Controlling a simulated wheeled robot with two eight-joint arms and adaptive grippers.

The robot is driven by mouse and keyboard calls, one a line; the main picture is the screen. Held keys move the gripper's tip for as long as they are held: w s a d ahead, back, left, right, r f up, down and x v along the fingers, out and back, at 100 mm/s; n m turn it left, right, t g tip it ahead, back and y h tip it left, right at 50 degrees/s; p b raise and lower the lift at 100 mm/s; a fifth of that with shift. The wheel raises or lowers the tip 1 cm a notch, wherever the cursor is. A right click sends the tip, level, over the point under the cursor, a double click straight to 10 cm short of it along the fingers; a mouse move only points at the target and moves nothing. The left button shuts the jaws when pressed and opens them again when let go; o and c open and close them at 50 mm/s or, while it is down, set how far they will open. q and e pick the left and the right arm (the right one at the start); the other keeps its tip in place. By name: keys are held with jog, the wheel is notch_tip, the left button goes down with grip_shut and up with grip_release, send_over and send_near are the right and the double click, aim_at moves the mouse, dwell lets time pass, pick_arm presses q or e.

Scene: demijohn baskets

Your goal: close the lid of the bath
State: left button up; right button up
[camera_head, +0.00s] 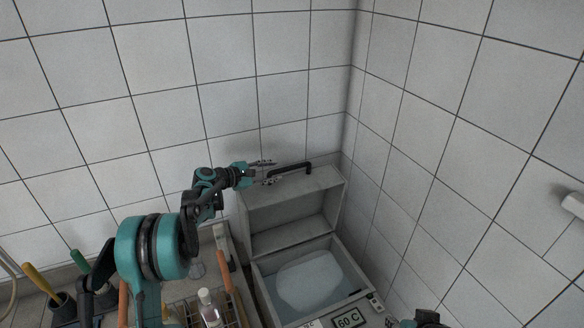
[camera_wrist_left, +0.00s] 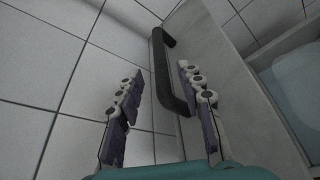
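The bath (camera_head: 262,290) is a grey box at the bottom centre of the head view, with pale water in it. Its lid (camera_head: 292,213) stands raised at the back, by the tiled wall. A black bar handle (camera_head: 296,169) is on the lid's top edge; the handle also shows in the left wrist view (camera_wrist_left: 162,72). My left gripper (camera_head: 268,172) is at the handle's left end. In the wrist view its fingers (camera_wrist_left: 156,95) are spread apart, with the handle between and ahead of them, nearer the right finger. I cannot tell whether they touch. My right gripper does not show.
A small display reading 60 C (camera_head: 348,319) is on the bath's front. Left of the bath are a bottle (camera_head: 208,308) in a rack and several coloured handles. Tiled walls stand close behind and to the right. A dark and teal part of mine shows at the bottom edge.

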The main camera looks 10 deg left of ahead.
aim_at(283, 170)
pick_arm(q)
jog(key=p+x, duration=0.1)
jog(key=x, duration=0.6)
jog(key=shift+w+d+f, duration=0.15)
jog(key=shift+w+d, duration=0.05)
jog(key=shift+d, duration=0.05)
grip_shut()
